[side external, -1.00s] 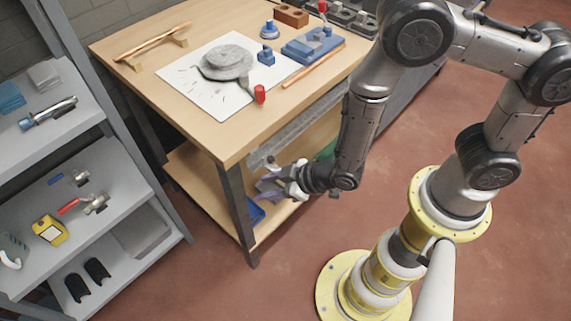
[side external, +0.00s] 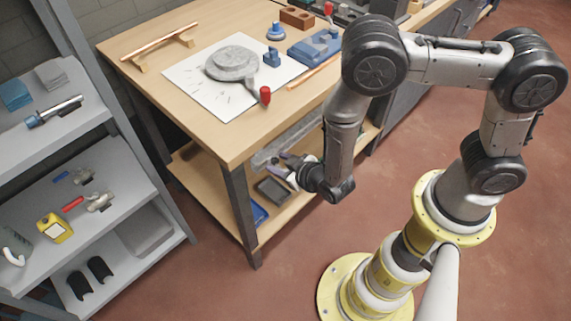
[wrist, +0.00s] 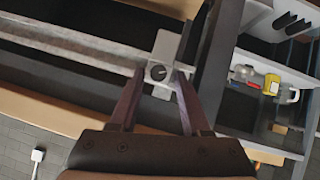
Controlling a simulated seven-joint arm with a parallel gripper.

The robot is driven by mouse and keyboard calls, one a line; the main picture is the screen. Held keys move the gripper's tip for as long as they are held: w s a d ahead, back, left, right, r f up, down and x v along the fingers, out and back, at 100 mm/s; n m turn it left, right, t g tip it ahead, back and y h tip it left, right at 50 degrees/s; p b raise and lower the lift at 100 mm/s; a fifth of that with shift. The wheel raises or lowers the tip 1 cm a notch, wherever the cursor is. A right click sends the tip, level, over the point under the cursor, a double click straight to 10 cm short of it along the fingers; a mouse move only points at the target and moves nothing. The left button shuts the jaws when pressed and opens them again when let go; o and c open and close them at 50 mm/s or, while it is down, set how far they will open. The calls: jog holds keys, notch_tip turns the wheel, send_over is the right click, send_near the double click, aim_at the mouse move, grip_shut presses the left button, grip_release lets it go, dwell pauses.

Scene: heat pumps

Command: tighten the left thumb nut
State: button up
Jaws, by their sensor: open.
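A long grey rail (side external: 290,145) runs under the front edge of the workbench. It also crosses the upper left of the wrist view (wrist: 70,42). At its end in the wrist view is a pale grey block (wrist: 165,48) with a small round dark-centred part (wrist: 157,73), which may be the left thumb nut; it is too small to be sure. My gripper (side external: 284,160) is just below the rail in the side view. In the wrist view my gripper (wrist: 158,76) is open, its two fingers either side of the round part. I cannot tell whether they touch it.
The workbench (side external: 215,140) has a dark leg (side external: 240,210) left of my gripper and a lower shelf (side external: 295,205) with a grey tray (side external: 272,191). A grey shelving rack (side external: 130,190) stands at left. Floor at right is clear.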

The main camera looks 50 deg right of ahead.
jog(key=shift+w+d+f, duration=0.1)
jog(key=shift+w+f, duration=0.05)
jog(key=shift+w, duration=0.15)
jog(key=shift+w, duration=0.1)
dwell(0.5)
grip_shut()
jog(key=shift+a, duration=0.2)
